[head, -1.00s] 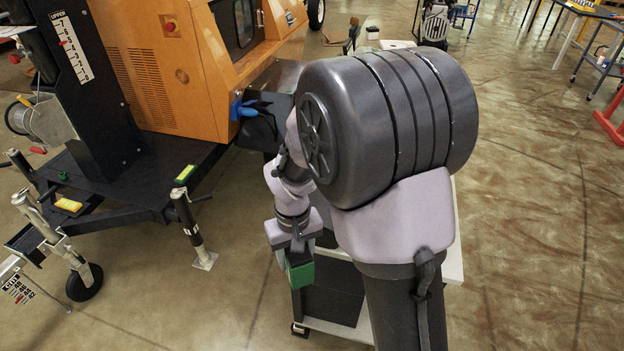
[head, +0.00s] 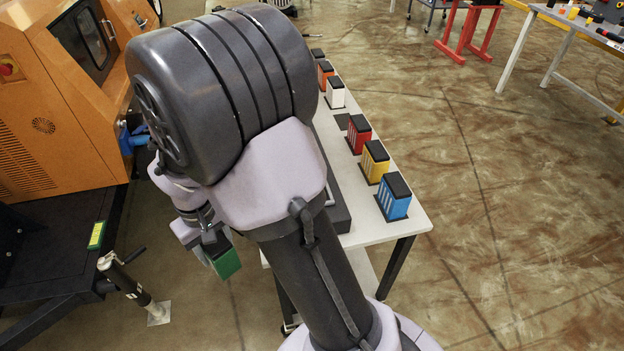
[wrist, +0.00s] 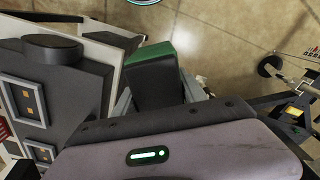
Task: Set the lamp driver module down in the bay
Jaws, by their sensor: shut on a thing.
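The lamp driver module appears to be the green block with a dark top (head: 224,262), which hangs below my gripper (head: 212,240) in the head view. It also shows in the wrist view (wrist: 155,72), between the grey fingers of my gripper (wrist: 158,98). My gripper is shut on it, in the air beside the left side of the white table. I cannot tell for sure which place is the bay. A bare dark pad (head: 343,121) lies on the table between the white and red modules. My arm hides much of the table's left part.
Blue (head: 394,200), yellow (head: 374,163), red (head: 358,135), white (head: 335,94) and orange (head: 325,75) modules stand in a row on the white table (head: 408,222). The orange machine (head: 60,110) is at left. A dark block with a round knob (wrist: 60,75) is close in the wrist view.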

